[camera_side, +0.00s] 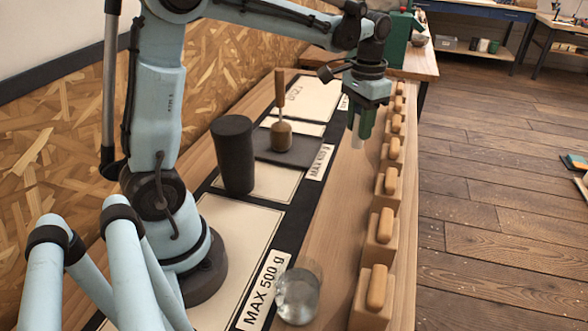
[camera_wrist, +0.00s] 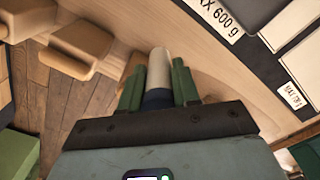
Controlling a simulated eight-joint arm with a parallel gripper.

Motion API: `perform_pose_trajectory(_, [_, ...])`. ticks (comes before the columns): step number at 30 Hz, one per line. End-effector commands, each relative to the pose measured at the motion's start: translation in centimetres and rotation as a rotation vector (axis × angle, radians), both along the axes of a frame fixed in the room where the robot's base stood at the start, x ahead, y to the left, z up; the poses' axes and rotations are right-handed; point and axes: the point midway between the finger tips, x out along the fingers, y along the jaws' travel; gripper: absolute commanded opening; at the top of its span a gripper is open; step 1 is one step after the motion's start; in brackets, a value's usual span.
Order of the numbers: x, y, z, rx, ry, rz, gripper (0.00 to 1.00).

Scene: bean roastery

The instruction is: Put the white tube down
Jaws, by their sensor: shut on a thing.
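My gripper (camera_side: 361,118) is shut on the white tube (camera_side: 357,138). In the wrist view, the white tube (camera_wrist: 159,66) sits between the two green fingers of my gripper (camera_wrist: 158,86), and a dark band shows on it close to the jaws. In the side view the tube points downward, over the bench's right side beside the row of wooden blocks. I cannot tell whether its lower end touches the wood.
A dark cylinder (camera_side: 233,155), a wooden-handled tool (camera_side: 281,130) on a dark mat, and a clear glass (camera_side: 298,293) stand on the bench. Bare wood (camera_side: 328,215) lies between the labels and the drawers.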

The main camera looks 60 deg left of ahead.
Motion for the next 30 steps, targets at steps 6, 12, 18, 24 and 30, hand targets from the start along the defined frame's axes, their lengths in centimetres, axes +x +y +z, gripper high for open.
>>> perform_pose_trajectory(6, [0.8, 2.1, -1.2, 0.000, 0.000, -0.003, 0.02])
perform_pose_trajectory(12, [0.8, 2.1, -4.4, 0.000, 0.000, -0.004, 0.02])
perform_pose_trajectory(18, [0.8, 2.1, -6.2, 0.000, 0.000, -0.004, 0.02])
perform_pose_trajectory(24, [0.8, 2.1, -8.8, 0.000, 0.000, -0.003, 0.02])
perform_pose_trajectory(30, [0.8, 2.0, -10.3, 0.000, -0.001, -0.003, 0.02])
